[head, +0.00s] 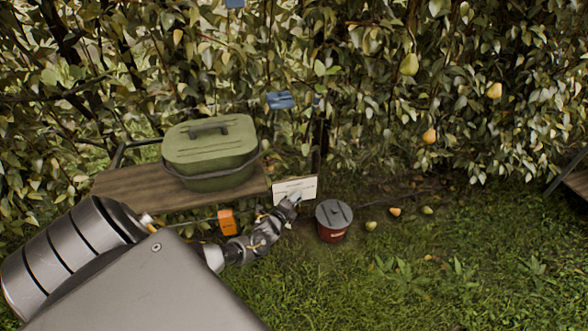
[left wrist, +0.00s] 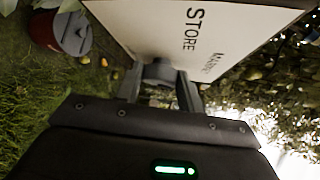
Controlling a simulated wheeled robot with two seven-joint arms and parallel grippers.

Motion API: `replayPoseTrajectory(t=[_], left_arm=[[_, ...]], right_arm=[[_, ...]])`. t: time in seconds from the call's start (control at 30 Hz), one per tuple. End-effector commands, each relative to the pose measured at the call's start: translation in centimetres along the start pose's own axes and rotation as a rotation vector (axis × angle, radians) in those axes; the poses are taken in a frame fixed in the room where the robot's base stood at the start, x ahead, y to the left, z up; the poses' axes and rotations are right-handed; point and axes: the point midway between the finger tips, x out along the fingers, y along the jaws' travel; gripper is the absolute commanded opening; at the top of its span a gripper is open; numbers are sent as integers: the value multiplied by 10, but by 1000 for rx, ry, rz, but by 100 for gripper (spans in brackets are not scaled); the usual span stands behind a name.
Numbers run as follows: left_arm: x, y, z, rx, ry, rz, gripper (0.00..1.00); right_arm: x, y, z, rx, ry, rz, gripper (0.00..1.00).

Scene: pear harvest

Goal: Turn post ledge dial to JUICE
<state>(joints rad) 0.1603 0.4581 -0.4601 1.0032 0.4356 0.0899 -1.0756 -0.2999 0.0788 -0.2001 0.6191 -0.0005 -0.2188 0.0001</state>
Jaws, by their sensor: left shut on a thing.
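The post ledge dial (left wrist: 158,70) is a grey round knob on a white panel (left wrist: 190,20), seen close up in the left wrist view. The panel reads STORE, with a second, smaller word that looks like MARKET farther right. My left gripper (left wrist: 160,84) is shut on the dial, one finger on each side of it. In the head view the white panel (head: 306,186) stands at the right end of the wooden ledge, and my left gripper (head: 293,200) is against its lower part. The dial's pointer and the JUICE label cannot be made out.
A green lidded box (head: 210,150) sits on the wooden ledge (head: 125,187). An orange tag (head: 227,222) hangs below the ledge. A red bucket with a grey lid (head: 333,220) stands on the grass right of the panel, with several fallen pears beside it. Leafy pear trees stand behind.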

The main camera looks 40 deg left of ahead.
Motion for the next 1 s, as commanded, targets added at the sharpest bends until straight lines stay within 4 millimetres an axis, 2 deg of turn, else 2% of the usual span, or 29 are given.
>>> replayPoseTrajectory(t=[0.03,0.3,1.0], left_arm=[[0,-8,1,23,1,20,15],[0,-7,0,122,1,119,15],[1,-4,-1,170,1,167,15]], right_arm=[[-12,0,-1,0,0,0,41],[-30,0,-3,0,0,0,41],[-37,1,-4,0,0,1,41]])
